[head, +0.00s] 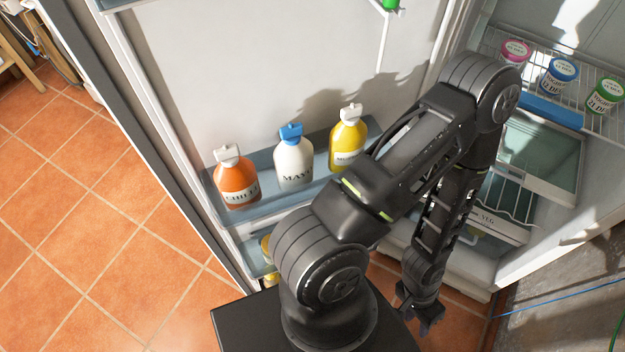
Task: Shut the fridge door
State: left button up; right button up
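The fridge door (215,85) stands open, its white inner face toward me and its outer edge running down the left. A door shelf (262,211) holds an orange, a white and a yellow bottle. The fridge cabinet (535,262) is open at the right. My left arm crosses in front of the door and the opening. My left gripper (426,318) hangs low, in front of the fridge's lower edge and apart from the door panel. Its fingers are small and dark, so I cannot tell if they are open. My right gripper is out of view.
Yogurt tubs stand on a wire rack (535,75) inside the fridge, above a clear drawer (540,165). The tiled floor (90,220) left of the door is clear. Blue and green cables lie at the lower right. A wooden stool (15,50) stands far left.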

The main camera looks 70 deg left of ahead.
aim_at(182, 80)
jog(key=k+j+z, duration=0.45)
jog(key=k, duration=0.7)
jog(key=k+l+z, duration=0.1)
jog(key=k+z, duration=0.3)
jog(key=k, duration=0.7)
jog(key=k+j, duration=0.1)
jog(key=j, duration=0.4)
jog(key=k+j, duration=0.1)
jog(key=j, duration=0.4)
jog(key=k+j, duration=0.1)
jog(key=j, duration=0.4)
jog(key=k+j+u, duration=0.1)
jog(key=j, duration=0.4)
jog(key=k+j, duration=0.1)
jog(key=j, duration=0.4)
